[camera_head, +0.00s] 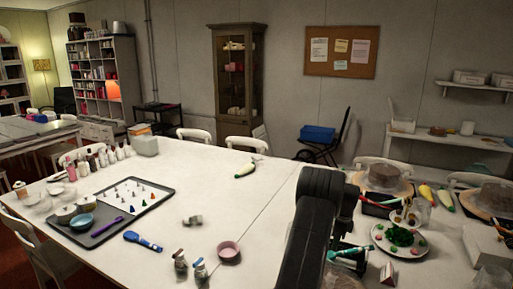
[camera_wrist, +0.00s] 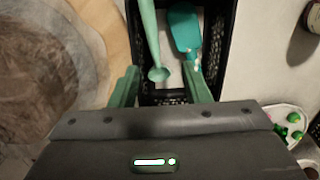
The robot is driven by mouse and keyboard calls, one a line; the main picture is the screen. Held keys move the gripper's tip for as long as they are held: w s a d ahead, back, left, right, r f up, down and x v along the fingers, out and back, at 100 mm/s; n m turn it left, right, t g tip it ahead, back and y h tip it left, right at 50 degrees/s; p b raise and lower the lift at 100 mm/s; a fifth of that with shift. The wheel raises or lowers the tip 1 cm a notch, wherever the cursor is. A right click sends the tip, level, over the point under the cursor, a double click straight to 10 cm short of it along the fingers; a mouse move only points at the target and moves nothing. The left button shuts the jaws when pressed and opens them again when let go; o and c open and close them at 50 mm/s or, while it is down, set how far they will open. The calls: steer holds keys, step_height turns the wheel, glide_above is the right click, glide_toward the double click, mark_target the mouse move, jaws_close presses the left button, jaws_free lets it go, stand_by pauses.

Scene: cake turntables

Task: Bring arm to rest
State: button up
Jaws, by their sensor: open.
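My arm (camera_head: 308,225) rises dark and bent in front of the table in the camera_head view. It hides part of the table's right side. My gripper (camera_wrist: 163,90) shows in the camera_wrist view with its two green fingers spread apart. No object is clamped between the fingers. A black basket (camera_wrist: 231,40) lies beyond and below the fingers. A pale green spoon (camera_wrist: 151,35) and a teal spatula (camera_wrist: 185,30) are in it. I cannot tell whether the fingers touch the basket.
A round turntable (camera_wrist: 108,25) with a brown cake (camera_wrist: 40,70) is left of the gripper. A plate of green and red pieces (camera_head: 383,245) stands right of the arm. A dark tray (camera_head: 100,237) and a pink bowl (camera_head: 229,250) sit farther left. The table's middle (camera_head: 200,180) is mostly clear.

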step_height(320, 180, down, 8)
steer(key=b, duration=0.4)
steer(key=shift+f, duration=0.1)
step_height(320, 180, up, 8)
steer(key=p, duration=0.4)
steer(key=shift+p, duration=0.3)
steer(key=shift+f, duration=0.1)
